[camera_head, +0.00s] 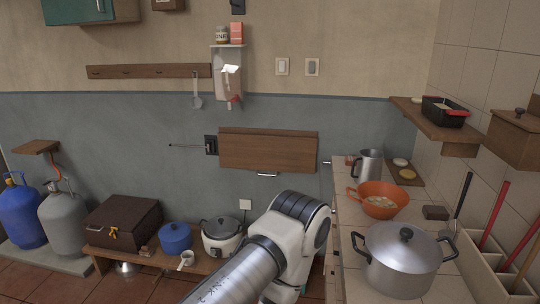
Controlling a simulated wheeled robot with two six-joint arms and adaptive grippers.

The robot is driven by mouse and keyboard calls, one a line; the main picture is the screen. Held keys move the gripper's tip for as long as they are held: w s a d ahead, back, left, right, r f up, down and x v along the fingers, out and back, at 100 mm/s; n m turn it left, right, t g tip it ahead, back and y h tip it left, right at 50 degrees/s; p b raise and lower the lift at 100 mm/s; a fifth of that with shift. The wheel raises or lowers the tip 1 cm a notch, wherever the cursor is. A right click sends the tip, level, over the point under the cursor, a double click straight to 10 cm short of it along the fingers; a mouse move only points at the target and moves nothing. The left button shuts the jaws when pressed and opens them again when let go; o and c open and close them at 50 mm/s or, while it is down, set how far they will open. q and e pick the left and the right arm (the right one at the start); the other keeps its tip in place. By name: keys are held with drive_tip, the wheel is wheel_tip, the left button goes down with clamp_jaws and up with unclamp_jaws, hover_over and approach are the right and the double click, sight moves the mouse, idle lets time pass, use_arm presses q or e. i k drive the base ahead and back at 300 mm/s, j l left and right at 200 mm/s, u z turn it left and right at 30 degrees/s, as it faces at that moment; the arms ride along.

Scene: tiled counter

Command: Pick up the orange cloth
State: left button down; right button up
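I cannot make out an orange cloth in this view. One of my arms reaches up from the bottom middle, left of the counter. Its white and grey links hide part of the floor and the counter's left side. Neither gripper shows.
A lidded steel pot (402,268) fills the counter's near part; a metal jug (370,164) stands behind the orange bowl. A wall shelf (432,111) overhangs the right. A low bench holds a rice cooker (222,239) and blue pot (175,240).

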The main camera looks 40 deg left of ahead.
sight(349, 160)
drive_tip(key=i+j+u, duration=0.25)
drive_tip(key=j, duration=0.15)
drive_tip(key=i+j+u, duration=0.3)
drive_tip(key=j+z, duration=0.1)
drive_tip(key=z, duration=0.3)
drive_tip(key=k+j+z, duration=0.1)
drive_tip(key=z, duration=0.3)
drive_tip(key=k+z, duration=0.1)
drive_tip(key=z, duration=0.3)
drive_tip(key=k+j+z, duration=0.1)
drive_tip(key=z, duration=0.3)
drive_tip(key=k+z, duration=0.15)
drive_tip(key=z, duration=0.3)
drive_tip(key=i, duration=0.45)
drive_tip(key=u, duration=2.05)
